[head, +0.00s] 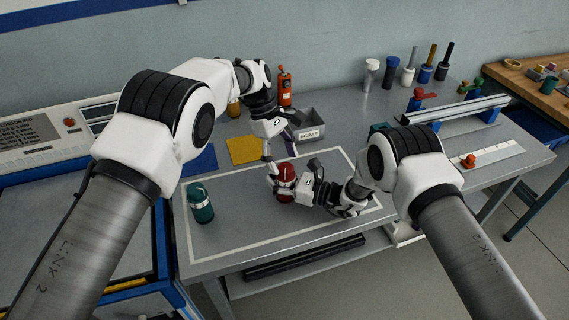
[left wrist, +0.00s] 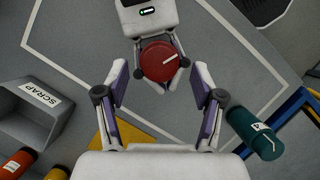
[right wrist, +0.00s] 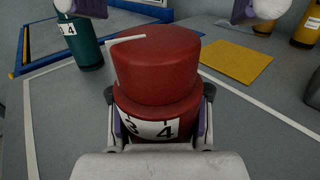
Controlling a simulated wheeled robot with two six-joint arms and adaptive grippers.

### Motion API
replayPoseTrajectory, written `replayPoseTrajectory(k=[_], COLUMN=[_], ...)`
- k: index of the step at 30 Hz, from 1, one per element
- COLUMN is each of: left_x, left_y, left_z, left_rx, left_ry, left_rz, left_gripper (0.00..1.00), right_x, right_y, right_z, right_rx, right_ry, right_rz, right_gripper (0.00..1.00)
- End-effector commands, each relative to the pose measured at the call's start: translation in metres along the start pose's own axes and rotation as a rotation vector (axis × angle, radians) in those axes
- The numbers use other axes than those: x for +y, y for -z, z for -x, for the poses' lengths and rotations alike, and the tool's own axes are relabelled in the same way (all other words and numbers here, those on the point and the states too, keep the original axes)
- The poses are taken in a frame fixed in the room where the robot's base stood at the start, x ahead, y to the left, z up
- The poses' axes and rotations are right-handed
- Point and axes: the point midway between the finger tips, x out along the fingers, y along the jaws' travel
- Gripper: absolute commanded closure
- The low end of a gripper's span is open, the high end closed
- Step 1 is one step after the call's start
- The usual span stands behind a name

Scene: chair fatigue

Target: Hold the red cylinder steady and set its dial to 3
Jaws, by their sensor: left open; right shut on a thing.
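The red cylinder (head: 287,175) stands upright on the grey table inside the white outline. In the right wrist view its dial top (right wrist: 157,62) carries a white pointer line, and a white band below (right wrist: 152,129) shows 3 and 4. My right gripper (head: 300,190) is shut around the lower body; its fingers show on both sides in the right wrist view. My left gripper (left wrist: 160,85) is open above the dial, pointing down, its fingers apart on either side of the red top (left wrist: 158,62). The pointer's exact reading is unclear.
A teal cylinder (head: 200,202) stands at the left of the table. A grey SCRAP bin (head: 307,130), a yellow pad (head: 243,150) and an orange bottle (head: 285,88) are behind. A rail fixture (head: 455,108) is at the right. The front table area is clear.

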Motion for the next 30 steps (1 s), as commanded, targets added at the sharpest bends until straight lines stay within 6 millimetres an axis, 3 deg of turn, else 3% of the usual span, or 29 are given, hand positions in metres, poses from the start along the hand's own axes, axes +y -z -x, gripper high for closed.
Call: replayPoseTrajectory(k=[4, 12, 13, 15, 18, 30], left_x=[0.000, 0.000, 0.000, 0.000, 0.000, 0.000], left_y=[0.000, 0.000, 0.000, 0.000, 0.000, 0.000], left_z=[-0.018, -0.021, -0.021, -0.021, -0.021, -0.021], left_rx=[0.001, 0.001, 0.001, 0.001, 0.001, 0.000], left_ry=[0.001, -0.001, -0.001, -0.001, -0.001, -0.016], left_rz=[-0.001, -0.001, -0.001, -0.001, 0.000, 0.037], left_gripper=[0.32, 0.32, 0.39, 0.64, 0.93, 0.93], right_x=[0.000, 0.000, 0.000, 0.000, 0.000, 0.000], right_y=[0.000, 0.000, 0.000, 0.000, 0.000, 0.000], right_z=[0.000, 0.000, 0.000, 0.000, 0.000, 0.000], right_rx=[0.000, 0.000, 0.000, 0.000, 0.000, 0.000], right_ry=[0.000, 0.000, 0.000, 0.000, 0.000, 0.000], right_rz=[0.000, 0.000, 0.000, 0.000, 0.000, 0.000], right_gripper=[1.00, 1.00, 1.00, 1.00, 1.00, 1.00])
